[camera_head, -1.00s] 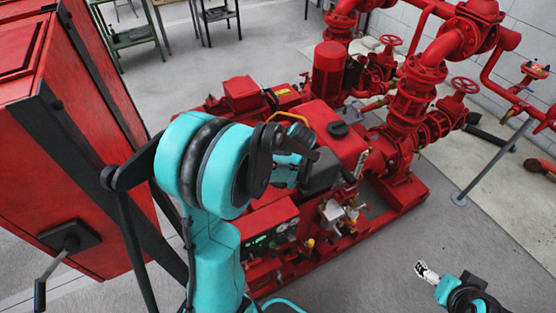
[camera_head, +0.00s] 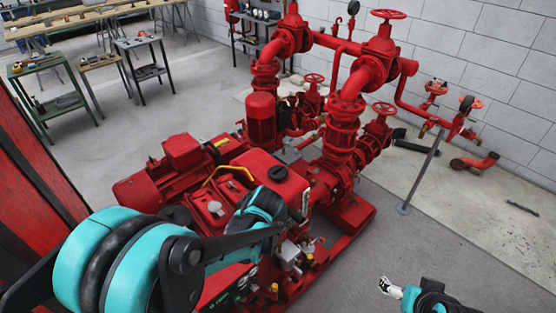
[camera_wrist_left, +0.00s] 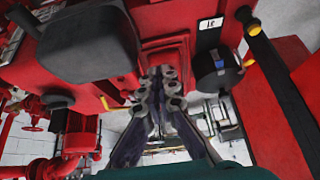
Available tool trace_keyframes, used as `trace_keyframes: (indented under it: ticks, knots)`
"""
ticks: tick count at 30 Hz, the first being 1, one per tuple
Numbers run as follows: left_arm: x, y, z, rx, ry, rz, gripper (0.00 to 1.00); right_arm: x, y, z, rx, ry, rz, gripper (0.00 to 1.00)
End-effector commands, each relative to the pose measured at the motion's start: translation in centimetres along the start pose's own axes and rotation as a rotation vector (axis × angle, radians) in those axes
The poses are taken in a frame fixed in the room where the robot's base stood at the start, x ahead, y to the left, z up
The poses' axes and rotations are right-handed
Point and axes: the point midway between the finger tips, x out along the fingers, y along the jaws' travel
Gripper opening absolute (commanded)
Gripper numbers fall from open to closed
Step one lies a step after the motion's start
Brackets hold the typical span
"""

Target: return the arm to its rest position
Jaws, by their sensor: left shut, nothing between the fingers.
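My left arm (camera_head: 100,262) reaches in from the lower left in the head view. Its teal wrist (camera_head: 262,205) is over the near side of the red pumpset (camera_head: 285,173), and its fingers cannot be made out there. In the left wrist view my left gripper (camera_wrist_left: 165,84) is shut and empty, in front of red machine panels. I cannot tell whether the fingers touch them. My right gripper (camera_head: 388,286) shows small at the lower right of the head view, over bare floor. It is too small to tell open from shut.
A red cabinet (camera_head: 35,180) stands close on the left. Red pipes and valve wheels (camera_head: 388,14) rise behind the pumpset, near a block wall (camera_head: 500,60). Tables (camera_head: 48,69) stand at the back left.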

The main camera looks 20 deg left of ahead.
Motion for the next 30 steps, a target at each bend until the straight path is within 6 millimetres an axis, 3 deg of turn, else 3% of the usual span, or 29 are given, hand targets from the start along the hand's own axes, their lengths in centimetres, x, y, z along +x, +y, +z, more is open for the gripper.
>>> trace_keyframes:
  ticks: [5, 8, 21, 30]
  knots:
    - [-0.3, 0.0, 0.1, 0.011, -0.004, 0.007, 0.0, 0.0, 0.0, 0.0, 0.0, 0.0, 0.0, 0.81]
    - [-1.5, -0.2, 0.3, 0.07, -0.019, 0.038, 0.0, 0.0, 0.0, 0.0, 0.0, 0.0, 0.0, 0.81]
    - [-12.8, -3.0, 5.2, 0.672, -0.028, 0.432, 0.0, 0.0, 0.0, 0.0, 0.0, 0.0, 0.0, 0.81]
    - [-16.0, -4.3, 7.8, 0.89, 0.055, 0.589, 0.0, 0.0, 0.0, 0.0, 0.0, 0.0, 0.0, 0.81]
